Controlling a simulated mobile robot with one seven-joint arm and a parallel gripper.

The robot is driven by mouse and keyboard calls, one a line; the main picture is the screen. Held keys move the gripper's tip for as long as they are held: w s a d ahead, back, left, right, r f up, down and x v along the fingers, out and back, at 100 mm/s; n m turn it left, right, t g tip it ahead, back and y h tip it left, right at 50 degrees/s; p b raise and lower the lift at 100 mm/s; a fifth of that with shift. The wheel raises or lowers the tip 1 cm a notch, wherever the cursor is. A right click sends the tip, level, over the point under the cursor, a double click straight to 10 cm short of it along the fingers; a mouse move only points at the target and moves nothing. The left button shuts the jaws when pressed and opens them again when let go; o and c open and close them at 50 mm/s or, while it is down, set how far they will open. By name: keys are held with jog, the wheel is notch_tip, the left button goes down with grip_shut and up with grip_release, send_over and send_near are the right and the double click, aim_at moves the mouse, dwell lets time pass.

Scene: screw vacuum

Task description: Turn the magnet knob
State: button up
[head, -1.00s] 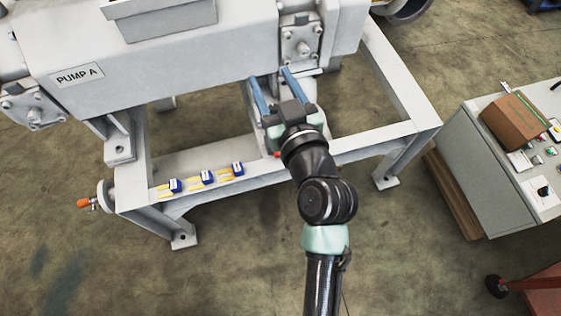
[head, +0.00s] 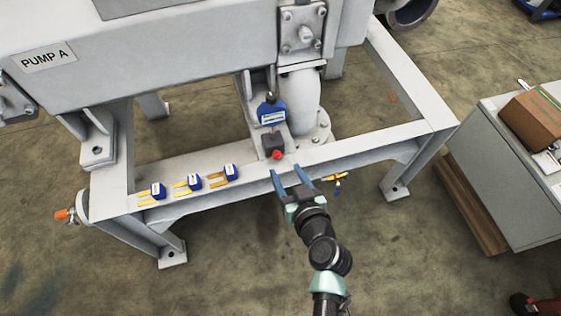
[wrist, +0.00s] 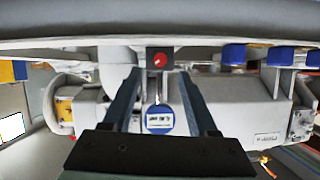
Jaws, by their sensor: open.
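The magnet knob (head: 277,154) is a small red knob on a dark block (head: 273,142) on the pump frame. A blue gauge (head: 270,112) with a pale display stands upright above the block. My gripper (head: 286,172) has two long blue fingers spread apart and empty. It is just in front of the frame's front beam, on the near side of the knob and apart from it. In the wrist view, the red knob (wrist: 161,58) shows between and beyond the open fingers (wrist: 158,76), with the blue gauge (wrist: 160,119) below it.
Several blue-and-yellow items (head: 194,181) lie on the front beam (head: 230,185) to the left. A yellow valve handle (head: 336,179) is right of my fingers. A thick white pipe (head: 301,98) rises behind the block. A grey cabinet (head: 520,190) stands at right.

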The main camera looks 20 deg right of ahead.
aim_at(278, 157)
jog(key=b+x, duration=0.1)
jog(key=x, duration=0.4)
jog(key=shift+w+f, duration=0.1)
jog(key=shift+w, duration=0.2)
grip_shut()
